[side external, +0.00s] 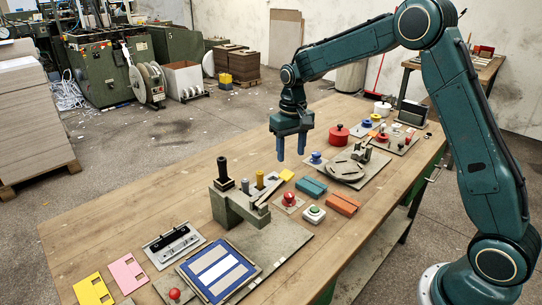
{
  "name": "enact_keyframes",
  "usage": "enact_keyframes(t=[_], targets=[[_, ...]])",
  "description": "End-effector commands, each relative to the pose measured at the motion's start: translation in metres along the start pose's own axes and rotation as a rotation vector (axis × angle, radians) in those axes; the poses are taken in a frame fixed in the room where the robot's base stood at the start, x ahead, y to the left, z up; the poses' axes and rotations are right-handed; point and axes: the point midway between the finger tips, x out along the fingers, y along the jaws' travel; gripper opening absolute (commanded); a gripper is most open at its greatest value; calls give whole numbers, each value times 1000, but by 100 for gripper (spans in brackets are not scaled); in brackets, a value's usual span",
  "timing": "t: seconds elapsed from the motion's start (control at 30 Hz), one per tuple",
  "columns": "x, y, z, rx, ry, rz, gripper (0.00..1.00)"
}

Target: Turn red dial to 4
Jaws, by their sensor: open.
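A large red round knob (339,134) stands on the table right of my gripper; it looks like the red dial, but no numbers or pointer can be read on it. A small red knob (383,138) sits on a grey plate further right, and it is too small to tell whether it is a dial. My gripper (291,153) points down with its two blue fingers apart and nothing between them. It hangs above the table, left of the large red knob and apart from it.
A round grey turntable (347,170) and a blue knob (316,158) lie near my gripper. A tall grey fixture (228,206) stands left. The table's back-left is bare.

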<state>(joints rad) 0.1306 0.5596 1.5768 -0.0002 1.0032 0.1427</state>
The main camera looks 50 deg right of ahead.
Motion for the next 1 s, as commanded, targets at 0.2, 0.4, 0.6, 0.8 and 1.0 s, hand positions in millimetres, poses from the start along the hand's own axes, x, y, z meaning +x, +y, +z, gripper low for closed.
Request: enact_keyframes(t=[0.2, 0.4, 0.6, 0.8, 1.0], targets=[[0, 0, 0, -61, -1, 0, 50], [1, -1, -1, -241, -2, 0, 50], [1, -2, -2, -437, -2, 0, 50], [1, -2, -3, -523, -3, 0, 50], [2, -2, -3, -526, -3, 0, 50]])
